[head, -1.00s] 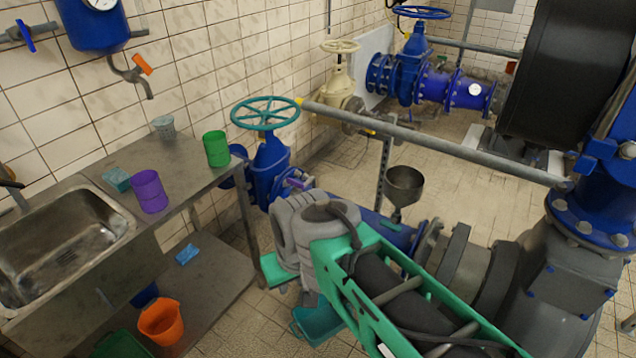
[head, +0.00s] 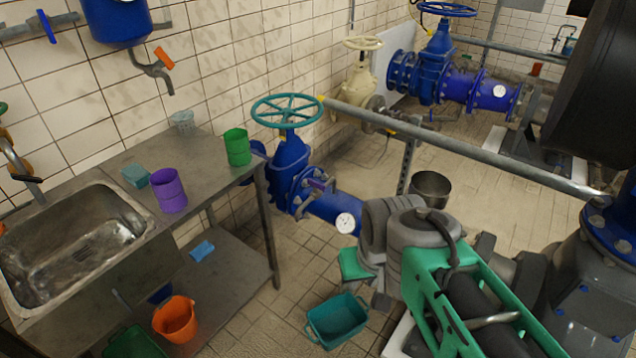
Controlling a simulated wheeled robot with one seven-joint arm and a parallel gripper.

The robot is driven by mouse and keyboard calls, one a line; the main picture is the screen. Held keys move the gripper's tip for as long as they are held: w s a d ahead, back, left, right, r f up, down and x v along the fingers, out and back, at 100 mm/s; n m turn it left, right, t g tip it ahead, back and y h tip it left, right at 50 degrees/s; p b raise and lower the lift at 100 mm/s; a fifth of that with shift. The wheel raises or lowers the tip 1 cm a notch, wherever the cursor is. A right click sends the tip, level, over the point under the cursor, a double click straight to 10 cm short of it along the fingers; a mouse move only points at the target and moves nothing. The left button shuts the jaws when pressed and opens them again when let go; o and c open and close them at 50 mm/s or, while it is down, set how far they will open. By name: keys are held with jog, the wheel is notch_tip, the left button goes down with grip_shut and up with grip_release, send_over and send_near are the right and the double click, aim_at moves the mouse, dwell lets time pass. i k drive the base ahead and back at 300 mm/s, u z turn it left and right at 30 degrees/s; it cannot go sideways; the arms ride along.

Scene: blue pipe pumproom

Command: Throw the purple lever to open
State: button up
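The purple lever (head: 318,186) is small in the head view. It sits on top of the blue pipe (head: 329,207), just right of the blue valve with the teal handwheel (head: 287,111). Its exact angle to the pipe is hard to tell at this size. My grey and green arm is at the lower right of the lever, apart from it in the picture. My gripper (head: 356,265) shows only as a green part under the grey wrist. Its fingertips are mostly hidden by the wrist, so its opening cannot be seen. Nothing seems to touch the lever.
A round gauge (head: 345,222) is on the pipe right of the lever. A grey rail (head: 460,150) crosses above and behind my arm. A steel table (head: 215,165) with a sink (head: 75,250) stands at the left. A teal basin (head: 337,318) is on the floor below my gripper.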

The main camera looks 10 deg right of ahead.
aim_at(317, 186)
jog(key=z, duration=0.05)
jog(key=k, duration=0.5)
jog(key=u, duration=0.6)
jog(key=i, duration=1.55)
jog(key=z, duration=0.9)
